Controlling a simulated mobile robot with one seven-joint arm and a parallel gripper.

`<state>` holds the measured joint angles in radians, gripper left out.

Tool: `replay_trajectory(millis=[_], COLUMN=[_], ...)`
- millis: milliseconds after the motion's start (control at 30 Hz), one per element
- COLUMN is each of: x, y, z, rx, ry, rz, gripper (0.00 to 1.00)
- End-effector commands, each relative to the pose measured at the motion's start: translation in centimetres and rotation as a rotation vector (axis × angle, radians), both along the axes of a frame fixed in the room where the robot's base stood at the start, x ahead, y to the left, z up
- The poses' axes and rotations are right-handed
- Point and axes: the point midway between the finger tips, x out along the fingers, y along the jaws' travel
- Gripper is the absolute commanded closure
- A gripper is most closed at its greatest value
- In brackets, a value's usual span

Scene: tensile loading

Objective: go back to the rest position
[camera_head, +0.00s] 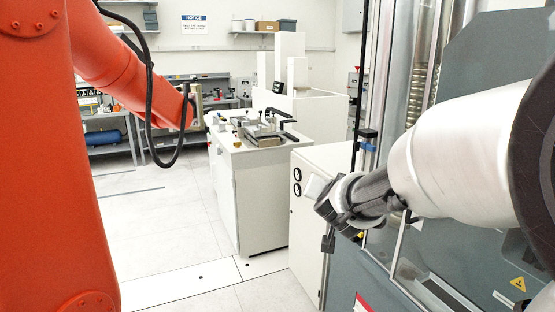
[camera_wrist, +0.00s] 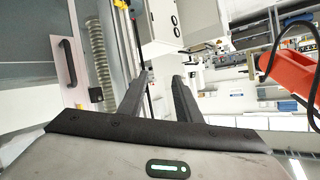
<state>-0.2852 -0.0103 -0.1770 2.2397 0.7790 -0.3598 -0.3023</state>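My gripper (camera_wrist: 159,78) shows in the wrist view with two dark fingers spread apart and nothing between them. In the head view it shows as a dark shape (camera_head: 348,200) at the end of a pale arm, in front of the testing machine (camera_head: 500,75). The finger gap is not clear there. It appears to the right of the white cabinet (camera_head: 262,200) and apart from it. No held object shows in either view.
A large orange arm (camera_head: 35,150) with a black cable fills the left; it shows at right in the wrist view (camera_wrist: 290,75). A bench (camera_head: 108,118) with a blue cylinder stands behind. Metal fixtures (camera_head: 262,132) lie on the cabinet. The left-centre floor is clear.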

Motion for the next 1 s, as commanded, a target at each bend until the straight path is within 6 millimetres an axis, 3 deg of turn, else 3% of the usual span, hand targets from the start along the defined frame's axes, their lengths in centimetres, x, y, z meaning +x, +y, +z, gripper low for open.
replay_trajectory(millis=[33, 167, 200, 300, 400, 500, 667, 1000], x=[-2.3, -10.0, -12.8, -19.6, -24.9, -28.5, -30.9, -30.9], y=[1.4, 4.4, 4.8, 4.3, 2.7, 1.3, 0.2, 0.2], z=[1.9, 2.8, 2.6, 1.4, 0.2, -0.8, -1.4, -1.4], rx=[0.025, 0.019, 0.000, -0.066, -0.130, -0.175, -0.205, -0.205], ry=[0.030, 0.191, 0.252, 0.412, 0.547, 0.642, 0.707, 0.710], rz=[0.092, 0.310, 0.357, 0.422, 0.426, 0.406, 0.386, 0.386], gripper=[0.69, 0.69, 0.69, 0.69, 0.69, 0.69, 0.69, 0.69])
